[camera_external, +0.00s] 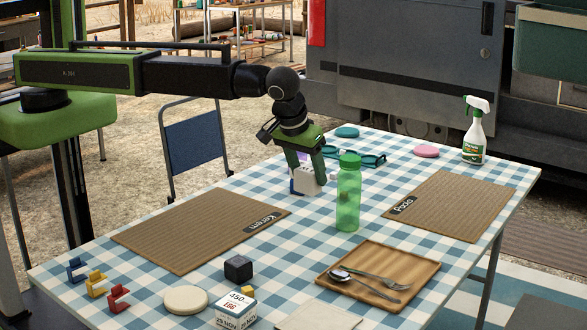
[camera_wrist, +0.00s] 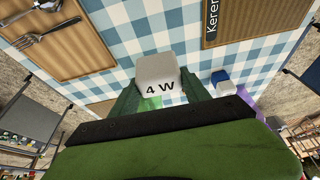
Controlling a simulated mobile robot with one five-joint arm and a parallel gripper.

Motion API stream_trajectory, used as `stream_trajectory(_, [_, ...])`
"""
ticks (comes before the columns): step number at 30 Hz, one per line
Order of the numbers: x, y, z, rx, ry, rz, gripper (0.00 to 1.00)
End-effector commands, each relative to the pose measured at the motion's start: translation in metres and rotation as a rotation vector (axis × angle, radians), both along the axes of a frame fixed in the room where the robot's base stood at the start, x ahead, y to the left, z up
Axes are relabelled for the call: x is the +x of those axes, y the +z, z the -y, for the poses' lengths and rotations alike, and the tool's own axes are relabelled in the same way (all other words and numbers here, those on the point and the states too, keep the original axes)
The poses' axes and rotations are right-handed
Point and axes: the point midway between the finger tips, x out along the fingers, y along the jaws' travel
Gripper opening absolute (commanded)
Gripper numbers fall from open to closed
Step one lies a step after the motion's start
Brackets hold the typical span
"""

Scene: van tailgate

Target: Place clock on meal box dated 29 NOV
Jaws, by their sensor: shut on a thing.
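My gripper (camera_external: 305,172) is shut on a small white block (camera_wrist: 157,76) marked "4 W", gripped between its two fingers; it also shows in the external view (camera_external: 309,184). I cannot tell whether this block is the clock. My gripper is well behind both, over the far-left part of the table.
A green bottle (camera_external: 348,205) stands right of my gripper. A blue-and-white item (camera_wrist: 222,82) lies close by the held block. A tray (camera_external: 400,264) holds cutlery. Two brown mats (camera_external: 190,232) (camera_external: 455,205), a cream disc (camera_external: 186,299) and coloured clips (camera_external: 97,284) lie around.

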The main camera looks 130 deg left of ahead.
Motion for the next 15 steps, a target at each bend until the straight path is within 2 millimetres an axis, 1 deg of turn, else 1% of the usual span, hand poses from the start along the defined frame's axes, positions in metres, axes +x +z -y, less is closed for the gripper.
stream_trajectory(1, [0.01,0.005,0.032,0.0,-0.054,0.001,0.09])
stream_trajectory(2, [0.015,0.007,0.05,0.001,-0.085,0.0,0.09])
stream_trajectory(3, [0.021,0.009,0.075,0.001,-0.127,0.0,0.09])
stream_trajectory(5, [0.029,0.012,0.112,0.001,-0.193,-0.001,0.09])
stream_trajectory(6, [0.033,0.014,0.137,0.002,-0.234,0.0,0.09])
stream_trajectory(8, [0.038,0.017,0.174,0.002,-0.298,0.0,0.09])
stream_trajectory(9, [0.04,0.019,0.2,0.003,-0.341,0.001,0.09])
stream_trajectory(11, [0.042,0.022,0.237,0.003,-0.404,0.001,0.09])
stream_trajectory(12, [0.042,0.024,0.262,0.004,-0.448,0.002,0.09])
stream_trajectory(14, [0.04,0.027,0.3,0.004,-0.511,0.001,0.09])
stream_trajectory(15, [0.039,0.029,0.324,0.005,-0.551,0.001,0.09])
